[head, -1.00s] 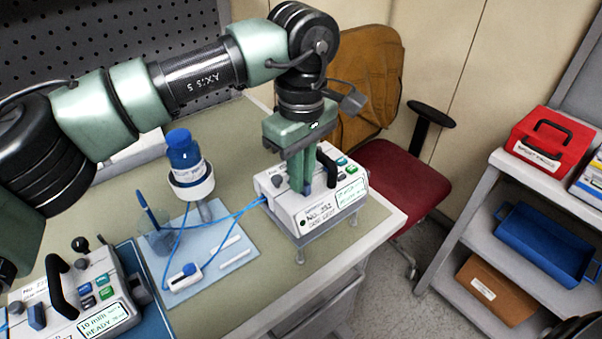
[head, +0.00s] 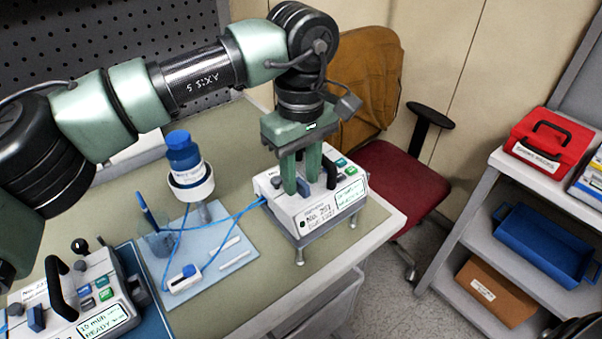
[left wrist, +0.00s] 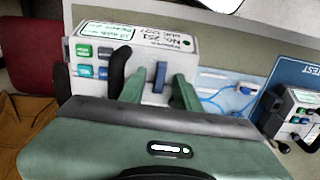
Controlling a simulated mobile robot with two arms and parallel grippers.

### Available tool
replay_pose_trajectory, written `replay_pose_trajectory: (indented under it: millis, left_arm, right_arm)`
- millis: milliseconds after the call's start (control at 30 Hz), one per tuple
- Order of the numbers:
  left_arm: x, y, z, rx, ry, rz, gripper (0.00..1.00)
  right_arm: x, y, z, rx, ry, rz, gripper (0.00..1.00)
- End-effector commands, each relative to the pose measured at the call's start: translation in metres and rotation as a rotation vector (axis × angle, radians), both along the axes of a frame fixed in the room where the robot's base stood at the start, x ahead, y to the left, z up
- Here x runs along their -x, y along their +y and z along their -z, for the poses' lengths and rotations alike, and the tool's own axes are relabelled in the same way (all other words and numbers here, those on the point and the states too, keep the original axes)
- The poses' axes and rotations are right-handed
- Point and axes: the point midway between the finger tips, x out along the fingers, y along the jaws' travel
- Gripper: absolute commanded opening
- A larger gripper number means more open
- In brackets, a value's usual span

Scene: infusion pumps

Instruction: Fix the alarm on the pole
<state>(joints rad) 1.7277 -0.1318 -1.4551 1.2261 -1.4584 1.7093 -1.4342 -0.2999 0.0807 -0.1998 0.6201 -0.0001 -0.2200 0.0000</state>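A white pump marked No. 251 (head: 318,212) stands on a small grey stand at the table's right end; it also shows in the left wrist view (left wrist: 188,48). It has a black handle (head: 333,168), coloured buttons and a small screen. My left gripper (head: 301,185) points down at its top. In the left wrist view its fingers (left wrist: 160,90) are apart, with a blue lever (left wrist: 159,76) standing between them; I cannot tell whether they touch it. A blue bottle (head: 184,155) sits in a white holder on a short post, with blue tubing (head: 222,217) leading to the pump. My right gripper is out of view.
A second pump (head: 82,295) with a lit screen stands on a blue mat (head: 158,322) at lower left. A pale board (head: 238,252) carries the post and a small clamp (head: 183,279). A red chair (head: 400,185) and shelves with a red case (head: 551,140) are beyond the table.

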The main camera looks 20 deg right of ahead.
Motion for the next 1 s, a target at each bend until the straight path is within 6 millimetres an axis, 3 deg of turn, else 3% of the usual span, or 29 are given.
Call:
replay_pose_trajectory:
  millis: [300,700,1000]
  left_arm:
    - [0.000,0.000,-0.003,-0.001,0.001,-0.001,0.32]
    - [0.000,0.000,-0.064,0.000,0.000,-0.001,0.32]
    - [0.001,0.000,-0.077,-0.002,0.002,0.000,0.32]
  right_arm:
    - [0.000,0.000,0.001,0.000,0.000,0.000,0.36]
    - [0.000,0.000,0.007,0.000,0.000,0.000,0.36]
    - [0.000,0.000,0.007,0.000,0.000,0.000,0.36]
